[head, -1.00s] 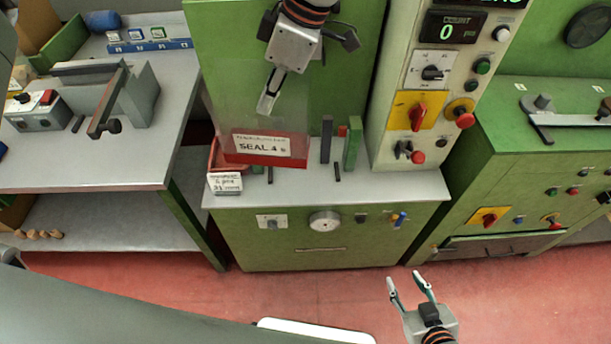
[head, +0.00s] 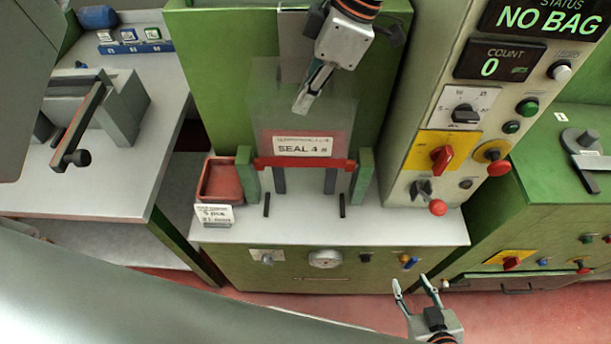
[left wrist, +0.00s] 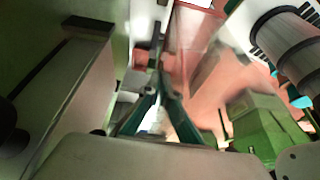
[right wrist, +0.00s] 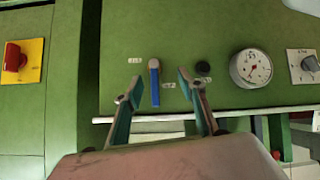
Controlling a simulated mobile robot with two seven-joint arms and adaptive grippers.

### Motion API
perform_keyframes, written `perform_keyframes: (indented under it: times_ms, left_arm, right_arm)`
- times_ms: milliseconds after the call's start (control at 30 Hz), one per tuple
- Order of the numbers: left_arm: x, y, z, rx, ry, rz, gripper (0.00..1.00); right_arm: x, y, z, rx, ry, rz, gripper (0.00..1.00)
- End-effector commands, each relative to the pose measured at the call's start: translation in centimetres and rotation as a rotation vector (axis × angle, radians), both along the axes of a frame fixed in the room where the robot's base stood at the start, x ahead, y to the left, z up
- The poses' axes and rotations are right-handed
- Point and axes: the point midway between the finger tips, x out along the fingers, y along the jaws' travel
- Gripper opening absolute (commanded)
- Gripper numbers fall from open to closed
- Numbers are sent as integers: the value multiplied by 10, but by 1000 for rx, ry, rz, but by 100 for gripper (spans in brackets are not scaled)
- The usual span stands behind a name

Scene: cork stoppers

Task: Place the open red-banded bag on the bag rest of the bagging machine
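The red band lies just above a red bar (head: 330,164) between two green posts (head: 249,176). I cannot tell whether the bag touches the bar. The display (head: 549,18) reads "NO BAG". My right gripper (head: 417,287) is open and empty before the front panel.
A red tray (head: 220,182) stands left of the posts on the grey bench (head: 300,228). A control column (head: 452,120) with knobs rises at right. A blue-handled lever (right wrist: 155,85) is close to my right fingers. A side table (head: 100,190) is at left.

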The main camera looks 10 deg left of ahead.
Motion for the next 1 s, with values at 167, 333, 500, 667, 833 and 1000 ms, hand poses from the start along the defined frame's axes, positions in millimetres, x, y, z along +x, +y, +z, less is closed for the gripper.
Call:
perform_keyframes:
  times_ms: [167,333,500,667,833,1000]
  left_arm:
    - [-1,0,-48,0,6,0,0]
    - [-1,0,-90,0,7,0,0]
    - [-1,0,-131,-1,5,0,0]
    - [-1,0,-164,0,5,0,0]
    - [0,0,-181,0,1,1,0]
    - [0,0,-191,0,1,1,0]
  right_arm:
    - [2,-1,-4,-5,-4,2,40]
    - [10,-2,1,-8,-24,1,40]
    - [14,-5,-2,-15,-28,0,40]
    - [15,-6,-5,-19,-28,0,40]
    - [15,-6,-4,-20,-31,1,40]
    - [15,-5,-4,-19,-32,2,40]
